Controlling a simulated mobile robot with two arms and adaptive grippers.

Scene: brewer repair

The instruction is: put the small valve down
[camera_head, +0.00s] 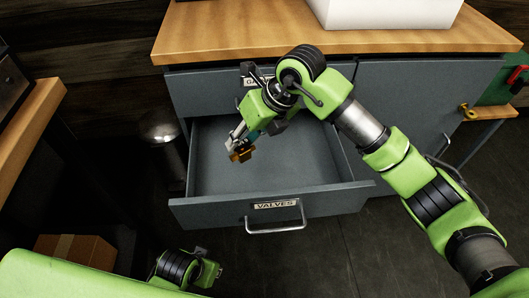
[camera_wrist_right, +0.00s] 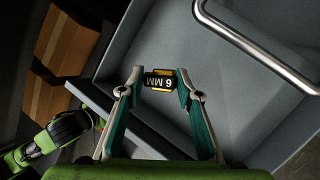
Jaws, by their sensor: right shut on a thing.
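The small valve is a brass-coloured piece (camera_head: 242,154) at the tips of my right gripper (camera_head: 240,142). In the right wrist view the valve (camera_wrist_right: 161,79) shows a black label reading "6 MM", upside down, between the two fingertips of the right gripper (camera_wrist_right: 160,92). The gripper is shut on it and holds it over the left part of the open drawer marked "VALVES" (camera_head: 275,222). The visible drawer floor is empty. How far the valve is above the floor I cannot tell. My left gripper (camera_head: 207,272) shows partly at the bottom left; its fingers are not clear.
The drawer sits in a grey cabinet with a wooden top (camera_head: 330,42) bearing a white box (camera_head: 385,12). A metal bin (camera_head: 162,135) stands left of the drawer. A cardboard box (camera_head: 75,249) is at lower left. Dark floor is free in front of the drawer.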

